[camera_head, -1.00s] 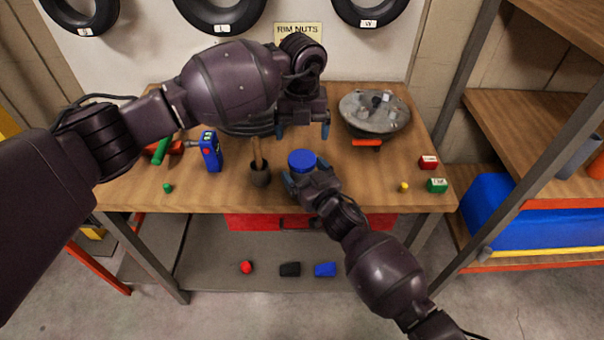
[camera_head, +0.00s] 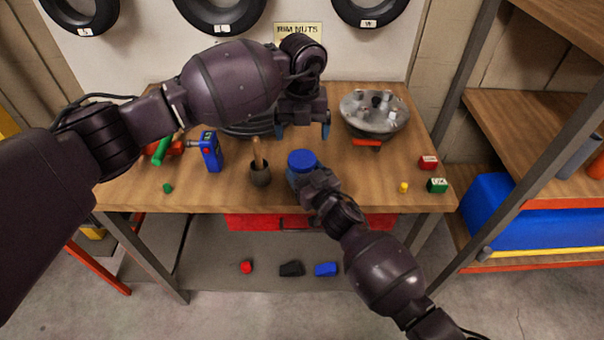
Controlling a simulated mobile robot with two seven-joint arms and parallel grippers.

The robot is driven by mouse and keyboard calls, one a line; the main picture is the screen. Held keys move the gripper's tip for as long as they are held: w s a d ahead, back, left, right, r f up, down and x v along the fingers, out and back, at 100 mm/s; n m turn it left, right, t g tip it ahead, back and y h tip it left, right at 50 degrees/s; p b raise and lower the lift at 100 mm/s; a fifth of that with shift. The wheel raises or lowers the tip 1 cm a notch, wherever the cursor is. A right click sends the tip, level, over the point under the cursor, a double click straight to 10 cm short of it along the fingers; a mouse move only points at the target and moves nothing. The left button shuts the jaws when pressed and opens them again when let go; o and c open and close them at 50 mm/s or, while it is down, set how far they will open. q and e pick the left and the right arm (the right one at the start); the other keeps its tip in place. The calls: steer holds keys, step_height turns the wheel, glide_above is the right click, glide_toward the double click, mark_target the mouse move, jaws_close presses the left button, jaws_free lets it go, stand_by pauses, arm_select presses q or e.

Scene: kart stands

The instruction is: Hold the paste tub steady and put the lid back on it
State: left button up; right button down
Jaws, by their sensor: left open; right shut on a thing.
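The paste tub (camera_head: 294,178) stands near the front middle of the bench. Its round blue top (camera_head: 302,160) faces up; I cannot tell surely whether this is the lid seated on it. My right gripper (camera_head: 303,177) is shut on the tub, reaching in from the front right, and its wrist hides part of the tub. My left gripper (camera_head: 302,131) points down just behind and above the tub, with its fingers apart and nothing between them. No separate lid shows elsewhere on the bench.
A brush pot (camera_head: 260,176) stands close left of the tub, with a blue tool (camera_head: 211,152) beyond it. A grey round dish (camera_head: 374,114) with small parts is at the back right. Small boxes (camera_head: 437,186) sit at the right. Bench between tub and boxes is mostly clear.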

mark_target(302, 158)
arm_select(q)
steer(key=shift+n, duration=2.2)
steer(key=shift+f, duration=4)
steer(key=c, duration=0.9)
steer(key=m, duration=0.4)
steer(key=shift+m, duration=0.4)
steer(key=m, duration=0.5)
